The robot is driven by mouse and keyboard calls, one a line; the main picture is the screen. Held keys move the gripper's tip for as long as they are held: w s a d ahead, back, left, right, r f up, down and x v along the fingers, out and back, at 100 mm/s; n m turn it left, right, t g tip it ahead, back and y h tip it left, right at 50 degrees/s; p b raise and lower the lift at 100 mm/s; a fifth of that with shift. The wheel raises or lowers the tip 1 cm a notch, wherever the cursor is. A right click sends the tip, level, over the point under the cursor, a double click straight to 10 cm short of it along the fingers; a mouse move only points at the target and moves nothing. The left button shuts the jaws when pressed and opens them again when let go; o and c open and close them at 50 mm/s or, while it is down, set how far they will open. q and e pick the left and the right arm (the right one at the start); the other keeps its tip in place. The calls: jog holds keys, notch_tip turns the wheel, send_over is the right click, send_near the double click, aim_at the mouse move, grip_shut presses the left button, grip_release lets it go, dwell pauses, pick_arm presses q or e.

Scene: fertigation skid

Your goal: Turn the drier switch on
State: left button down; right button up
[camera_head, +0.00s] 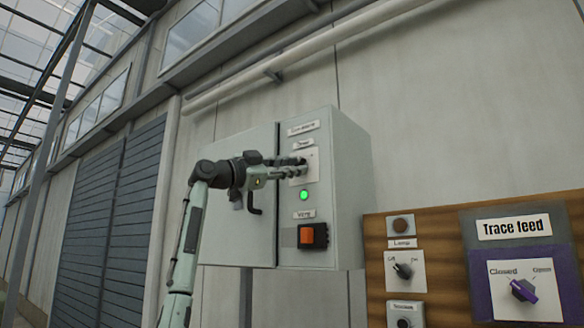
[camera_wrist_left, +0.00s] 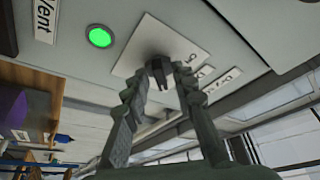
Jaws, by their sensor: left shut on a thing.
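The drier switch is a dark knob (camera_wrist_left: 160,70) on a white plate (camera_head: 311,166) on the front of the grey-green cabinet. The label above the plate looks like "Drier", though it is small. My left gripper (camera_head: 303,168) reaches in from the left and is shut on the knob. In the left wrist view the fingertips (camera_wrist_left: 160,68) close around it. The fingers hide most of the knob in the head view. A green lamp (camera_head: 304,195) is lit just below the plate and also shows in the left wrist view (camera_wrist_left: 100,37). My right gripper is not in view.
An orange rocker switch (camera_head: 307,236) sits lower on the cabinet (camera_head: 346,190) under a "Vent" label (camera_head: 304,214). At the right, a wooden board (camera_head: 453,224) carries a lamp knob (camera_head: 403,270) and a purple "Trace feed" knob (camera_head: 523,290). Open space lies left of the cabinet.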

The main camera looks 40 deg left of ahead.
pick_arm(q)
jog(key=shift+m, duration=0.4)
jog(key=c, duration=1.6)
grip_release()
jog(key=shift+s, duration=0.1)
jog(key=v, duration=1.1)
jog(key=shift+s, duration=0.4)
jog(key=shift+a+f, duration=0.1)
jog(key=shift+a, duration=0.05)
